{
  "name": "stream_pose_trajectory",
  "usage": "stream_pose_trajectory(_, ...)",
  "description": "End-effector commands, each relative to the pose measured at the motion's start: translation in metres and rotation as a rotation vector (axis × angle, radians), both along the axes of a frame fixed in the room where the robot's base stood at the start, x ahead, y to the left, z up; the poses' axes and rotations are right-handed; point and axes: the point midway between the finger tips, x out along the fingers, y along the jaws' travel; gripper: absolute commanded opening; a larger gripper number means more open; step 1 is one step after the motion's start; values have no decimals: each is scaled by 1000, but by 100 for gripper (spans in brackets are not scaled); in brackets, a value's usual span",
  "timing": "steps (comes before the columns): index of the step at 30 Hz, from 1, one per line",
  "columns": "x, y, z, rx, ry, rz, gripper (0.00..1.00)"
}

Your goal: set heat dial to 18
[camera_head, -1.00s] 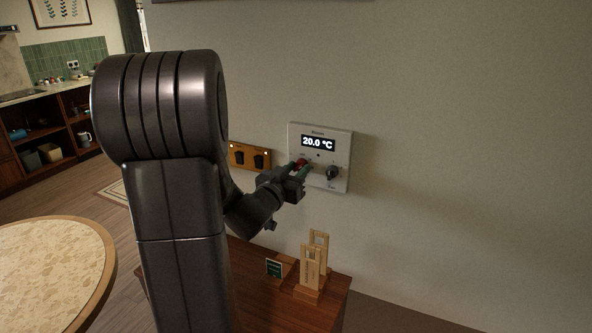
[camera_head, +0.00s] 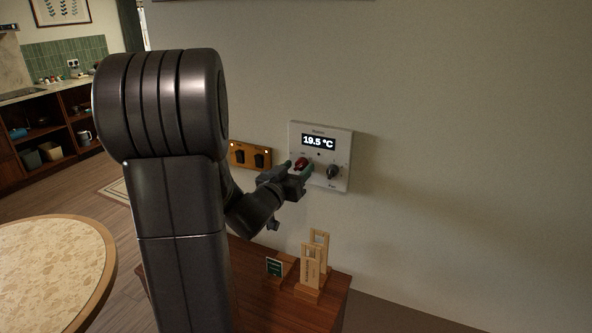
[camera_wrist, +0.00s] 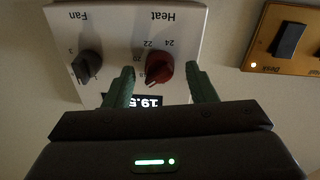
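The red heat dial (camera_head: 302,162) is at the lower left of the white wall thermostat (camera_head: 342,145), whose display (camera_head: 318,142) reads 19.5 °C. In the wrist view the panel appears upside down. There the heat dial (camera_wrist: 160,68) lies between the two green fingers of my gripper (camera_wrist: 162,73), with a visible gap on each side. My gripper (camera_head: 297,168) is open at the dial in the head view, with its fingers on either side. The display (camera_wrist: 147,101) is partly hidden behind my gripper in the wrist view.
A dark fan dial (camera_head: 333,172) sits right of the heat dial. A brass switch plate (camera_head: 250,155) is on the wall to the left. Below stands a wooden cabinet (camera_head: 255,300) with a wooden stand (camera_head: 312,265) and a small green sign (camera_head: 274,267). The wall to the right is clear.

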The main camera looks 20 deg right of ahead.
Motion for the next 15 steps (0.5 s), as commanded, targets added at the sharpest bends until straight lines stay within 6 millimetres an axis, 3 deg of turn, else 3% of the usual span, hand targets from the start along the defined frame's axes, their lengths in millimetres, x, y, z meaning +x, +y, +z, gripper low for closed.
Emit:
stream_pose_trajectory(8,-8,11,-2,1,-1,2,51)
stream_pose_trajectory(15,-37,51,-6,1,-2,5,51)
